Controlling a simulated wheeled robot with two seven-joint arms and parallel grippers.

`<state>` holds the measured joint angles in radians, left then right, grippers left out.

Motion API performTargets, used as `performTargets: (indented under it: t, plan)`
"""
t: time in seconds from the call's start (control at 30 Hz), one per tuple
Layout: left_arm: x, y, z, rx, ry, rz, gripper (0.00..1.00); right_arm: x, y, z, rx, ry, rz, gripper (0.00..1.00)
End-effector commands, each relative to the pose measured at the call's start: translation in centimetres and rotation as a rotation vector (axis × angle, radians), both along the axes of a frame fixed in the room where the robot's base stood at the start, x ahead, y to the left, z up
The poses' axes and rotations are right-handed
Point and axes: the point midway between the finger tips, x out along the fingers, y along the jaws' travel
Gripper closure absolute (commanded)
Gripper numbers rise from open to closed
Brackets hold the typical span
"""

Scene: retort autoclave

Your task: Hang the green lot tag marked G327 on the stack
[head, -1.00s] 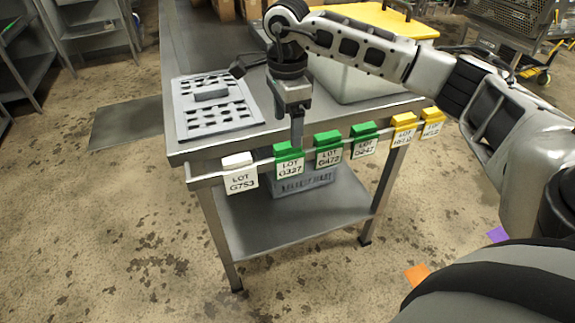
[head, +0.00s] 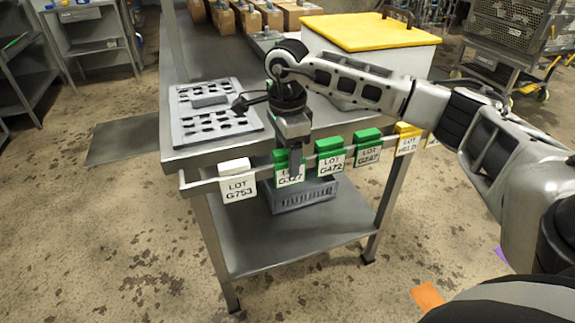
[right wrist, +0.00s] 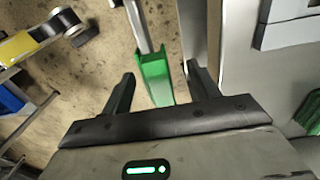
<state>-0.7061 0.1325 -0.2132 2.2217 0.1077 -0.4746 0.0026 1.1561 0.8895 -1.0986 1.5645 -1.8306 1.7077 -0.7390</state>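The green lot tag G327 (head: 283,177) hangs on the rail along the table's front edge, between the white G753 tag (head: 238,182) and the green G472 tag (head: 330,160). My right gripper (head: 292,165) points down at the G327 tag and partly covers it in the head view. In the right wrist view the green tag (right wrist: 154,80) sits between the two spread fingers, with a gap on each side. Stacked metal mesh baskets (head: 508,40) stand on a cart at the upper right. My left gripper is not in view.
A green G247 tag (head: 368,148) and a yellow HELD tag (head: 407,142) hang further right on the rail. A slotted grey plate (head: 220,140) and a white box with a yellow lid (head: 370,32) are on the table. A grey crate (head: 305,197) is on the lower shelf.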

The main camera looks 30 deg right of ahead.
Motion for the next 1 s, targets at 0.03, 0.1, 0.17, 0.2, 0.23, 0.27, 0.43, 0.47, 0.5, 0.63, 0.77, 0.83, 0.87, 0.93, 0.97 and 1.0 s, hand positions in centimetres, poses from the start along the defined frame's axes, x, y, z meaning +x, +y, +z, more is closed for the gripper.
performTargets:
  t: [0.03,0.1,0.17,0.2,0.23,0.27,0.43,0.47,0.5,0.63,0.77,0.83,0.87,0.93,0.97,1.0]
  plan:
    - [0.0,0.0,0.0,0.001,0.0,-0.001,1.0,0.0,0.0,0.0,0.0,0.0,0.0,0.54]
    - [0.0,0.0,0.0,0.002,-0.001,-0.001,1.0,0.0,0.0,0.0,0.0,0.0,0.0,0.74]
    - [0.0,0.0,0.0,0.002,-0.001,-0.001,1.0,0.0,0.0,0.0,0.0,-0.001,0.0,0.78]
    - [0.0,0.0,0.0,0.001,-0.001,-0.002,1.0,0.1,0.0,0.0,0.0,-0.002,0.0,0.78]
    - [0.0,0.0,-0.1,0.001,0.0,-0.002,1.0,0.1,0.0,0.0,0.0,-0.003,-0.001,0.78]
    - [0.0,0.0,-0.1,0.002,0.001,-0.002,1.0,0.1,0.0,0.0,0.0,-0.003,-0.001,0.78]
    - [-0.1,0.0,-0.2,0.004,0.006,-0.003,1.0,0.2,0.0,0.2,0.0,-0.007,-0.002,0.78]
    - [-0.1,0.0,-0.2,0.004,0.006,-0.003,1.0,0.2,-0.1,0.3,0.0,-0.008,-0.002,0.78]
    - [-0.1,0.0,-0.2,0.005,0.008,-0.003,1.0,0.2,-0.1,0.5,0.0,-0.009,-0.003,0.78]
    - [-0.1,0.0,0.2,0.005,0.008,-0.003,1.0,0.3,-0.1,1.1,0.0,-0.011,-0.003,0.78]
    - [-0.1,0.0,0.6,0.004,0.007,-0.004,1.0,0.3,-0.1,1.7,0.001,-0.014,-0.004,0.78]
    - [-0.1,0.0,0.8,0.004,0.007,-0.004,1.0,0.3,-0.1,2.0,0.001,-0.015,-0.004,0.78]
    - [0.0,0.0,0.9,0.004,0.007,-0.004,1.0,0.3,-0.1,2.1,0.0,-0.016,-0.004,0.78]
    - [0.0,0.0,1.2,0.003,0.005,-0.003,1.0,0.3,-0.1,2.4,0.0,-0.016,-0.004,0.78]
    - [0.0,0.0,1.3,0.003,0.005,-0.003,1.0,0.3,-0.1,2.5,0.0,-0.016,-0.004,0.78]
    - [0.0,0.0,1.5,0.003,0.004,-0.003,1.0,0.3,-0.1,2.7,0.0,-0.016,-0.004,0.78]
